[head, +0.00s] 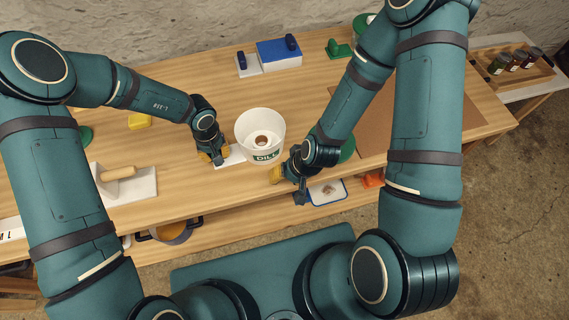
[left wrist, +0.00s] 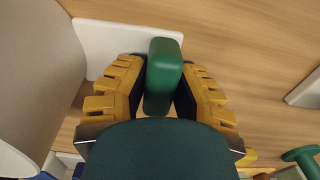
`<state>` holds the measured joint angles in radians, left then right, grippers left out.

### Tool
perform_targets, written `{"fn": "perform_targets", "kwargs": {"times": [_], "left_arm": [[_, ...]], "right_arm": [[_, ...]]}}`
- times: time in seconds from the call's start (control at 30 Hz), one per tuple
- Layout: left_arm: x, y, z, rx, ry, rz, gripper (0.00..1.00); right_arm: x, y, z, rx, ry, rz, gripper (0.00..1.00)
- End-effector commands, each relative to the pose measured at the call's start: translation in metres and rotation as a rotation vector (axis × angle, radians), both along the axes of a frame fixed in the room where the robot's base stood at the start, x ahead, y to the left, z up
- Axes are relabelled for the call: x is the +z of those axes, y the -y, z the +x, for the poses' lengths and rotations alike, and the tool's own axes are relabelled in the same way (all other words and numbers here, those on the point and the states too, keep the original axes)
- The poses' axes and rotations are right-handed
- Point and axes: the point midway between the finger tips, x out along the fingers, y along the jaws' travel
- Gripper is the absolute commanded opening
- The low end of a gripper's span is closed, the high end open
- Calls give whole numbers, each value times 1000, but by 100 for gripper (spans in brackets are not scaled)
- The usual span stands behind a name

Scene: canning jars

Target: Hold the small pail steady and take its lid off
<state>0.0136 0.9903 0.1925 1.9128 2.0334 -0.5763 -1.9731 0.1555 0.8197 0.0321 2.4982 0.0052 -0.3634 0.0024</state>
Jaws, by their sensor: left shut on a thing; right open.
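The white pail (head: 260,157), with a green label reading DILL, stands upright near the table's front edge. Inside its rim is a small round brown thing (head: 262,141); I cannot tell if it is a knob or contents. My left gripper (head: 213,157) is left of the pail, shut on a green upright block (left wrist: 164,75) above a white plate (left wrist: 105,45). The pail's pale wall (left wrist: 35,70) fills the left of the left wrist view, apart from these fingers. My right gripper (head: 277,174) is open by the pail's lower right side; its fingers are partly hidden.
A green disc (head: 348,150) lies partly behind my right forearm. A white board with a wooden roller (head: 118,173) is at left. A blue-and-white block set (head: 279,53) and a green handled piece (head: 338,48) stand at the back. A jar tray (head: 515,66) is far right.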

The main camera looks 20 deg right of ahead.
Motion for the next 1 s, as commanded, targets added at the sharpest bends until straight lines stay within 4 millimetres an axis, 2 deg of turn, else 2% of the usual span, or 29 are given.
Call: {"fn": "perform_targets", "kwargs": {"times": [0.03, 0.07, 0.1, 0.13, 0.43, 0.57, 1.0], "left_arm": [[-2, -1, -1, 1, -3, 1, 0], [-2, -1, -1, 1, -3, 1, 38], [-1, -1, -1, 0, -3, 1, 52], [-1, -1, -1, 0, -2, 1, 55], [1, 0, 0, 0, 0, 0, 55], [10, 0, 1, 1, 1, -1, 55], [93, -1, 0, 2, 1, 0, 55]], "right_arm": [[0, 0, 0, 1, 0, 0, 47], [0, 0, 0, 1, 0, 0, 47], [0, 0, 0, 1, 0, 0, 47], [0, 0, 0, 1, 0, 0, 47], [0, 0, 1, 3, 1, 0, 47], [0, 0, 0, 3, 1, 0, 47], [0, 0, 0, 3, 1, 0, 47]]}}
